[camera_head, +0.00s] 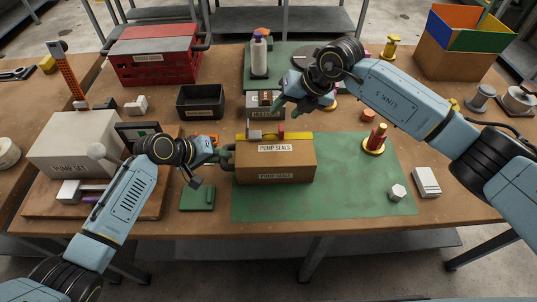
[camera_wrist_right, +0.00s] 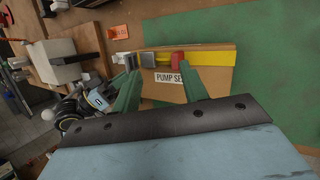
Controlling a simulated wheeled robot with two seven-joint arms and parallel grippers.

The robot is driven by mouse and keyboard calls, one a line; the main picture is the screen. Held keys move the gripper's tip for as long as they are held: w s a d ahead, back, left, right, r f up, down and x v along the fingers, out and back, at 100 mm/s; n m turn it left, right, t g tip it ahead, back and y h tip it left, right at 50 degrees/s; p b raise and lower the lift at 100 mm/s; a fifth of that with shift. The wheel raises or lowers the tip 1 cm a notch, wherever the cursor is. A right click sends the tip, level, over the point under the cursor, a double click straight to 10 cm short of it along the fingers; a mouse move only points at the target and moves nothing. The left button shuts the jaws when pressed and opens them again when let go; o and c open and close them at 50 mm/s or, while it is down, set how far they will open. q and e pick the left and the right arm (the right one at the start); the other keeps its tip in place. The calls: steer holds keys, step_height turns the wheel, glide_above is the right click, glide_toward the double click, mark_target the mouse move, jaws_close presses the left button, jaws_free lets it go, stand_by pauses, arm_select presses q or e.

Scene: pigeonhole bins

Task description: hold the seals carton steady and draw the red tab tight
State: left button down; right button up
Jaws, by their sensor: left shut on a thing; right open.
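The brown carton (camera_head: 275,166) labelled PUMP SEALS stands upright on the green mat. A yellow strap (camera_head: 299,136) crosses its top near the far edge, with a grey buckle (camera_head: 254,135) and a red tab (camera_head: 281,132). My left gripper (camera_head: 230,156) is at the carton's left side and shut on it; the exact contact is small. My right gripper (camera_head: 284,107) is open above and behind the red tab.
The green mat (camera_head: 350,195) is largely clear right of the carton. A black bin (camera_head: 201,101) is behind left; a PUMP SET box (camera_head: 72,143) is at far left.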

mark_target(281, 128)
steer(key=shift+c, duration=0.4)
steer(key=shift+c, duration=1.3)
steer(key=n, duration=0.3)
steer(key=shift+s+a+n, duration=0.15)
steer(key=shift+a+n, duration=0.1)
steer(key=shift+n, duration=0.05)
steer(key=n, duration=0.2)
steer(key=n+h, duration=0.1)
steer(key=shift+s+a+r+n, duration=0.15)
steer(key=shift+n, duration=0.25)
steer(key=shift+w+a+f+n+h, duration=0.15)
steer(key=shift+f+n+h, duration=0.8)
steer(key=shift+n, duration=3.7)
steer(key=shift+w+f+n+h, duration=0.3)
steer(key=shift+f+n, duration=1.15)
steer(key=shift+n, duration=3.15)
steer(key=shift+a+f+n+h, duration=0.1)
steer(key=shift+f+n+h, duration=0.95)
steer(key=shift+n, duration=3.6)
